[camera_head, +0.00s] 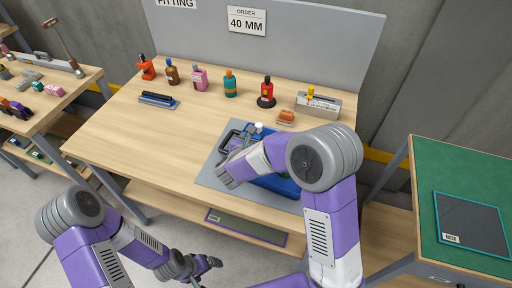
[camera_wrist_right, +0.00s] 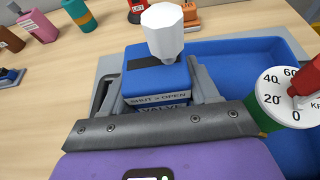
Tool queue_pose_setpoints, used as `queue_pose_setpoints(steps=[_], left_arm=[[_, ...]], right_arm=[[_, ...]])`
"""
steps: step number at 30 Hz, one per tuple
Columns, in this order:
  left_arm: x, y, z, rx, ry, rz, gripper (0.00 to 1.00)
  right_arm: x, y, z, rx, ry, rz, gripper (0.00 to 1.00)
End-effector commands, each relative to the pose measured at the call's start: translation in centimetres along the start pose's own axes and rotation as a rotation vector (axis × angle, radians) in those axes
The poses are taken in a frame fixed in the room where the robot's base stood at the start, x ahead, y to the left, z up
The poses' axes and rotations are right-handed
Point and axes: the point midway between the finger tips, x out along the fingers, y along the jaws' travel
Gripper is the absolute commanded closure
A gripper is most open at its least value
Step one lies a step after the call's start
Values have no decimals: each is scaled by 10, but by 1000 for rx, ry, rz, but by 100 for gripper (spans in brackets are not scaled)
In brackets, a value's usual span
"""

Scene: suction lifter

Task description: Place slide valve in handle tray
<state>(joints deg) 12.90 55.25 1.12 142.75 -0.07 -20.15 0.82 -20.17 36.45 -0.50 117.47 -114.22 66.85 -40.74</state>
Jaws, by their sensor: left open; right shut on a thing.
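The slide valve (camera_wrist_right: 157,80) is a blue block with a white knob (camera_wrist_right: 163,30) and "SHUT > OPEN" and "VALVE" labels. My right gripper (camera_wrist_right: 155,88) is shut on it, with grey fingers on both sides. In the head view my right gripper (camera_head: 246,142) is over the grey mat, by the left end of the blue tray, and my arm hides much of both. The tray (camera_wrist_right: 225,48) reaches behind and right of the valve; I cannot tell whether they touch. My left gripper (camera_head: 211,262) is open and empty, low in front of the bench.
The grey mat (camera_head: 209,178) lies under the tray. A gauge (camera_wrist_right: 276,96) with a red part stands right of the valve. Several coloured bottles (camera_head: 230,84), a black-blue item (camera_head: 158,100), an orange block (camera_head: 286,117) and a grey block (camera_head: 320,105) stand behind. The bench's left front is clear.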

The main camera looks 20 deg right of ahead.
Motion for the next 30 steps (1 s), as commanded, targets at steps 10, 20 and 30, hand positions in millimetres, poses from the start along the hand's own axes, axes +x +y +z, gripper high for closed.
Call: queue_pose_setpoints(steps=[10, 20, 30], left_arm=[[11, -4, -1, 0, 1, 0, 11], [13, -5, -1, 0, 1, 0, 11], [13, -5, -1, 0, 1, 0, 11]], right_arm=[[15, 0, -36, -1, 0, 1, 76], [16, 0, -38, 1, -2, 1, 76], [16, 0, -37, 0, -1, 0, 15]])
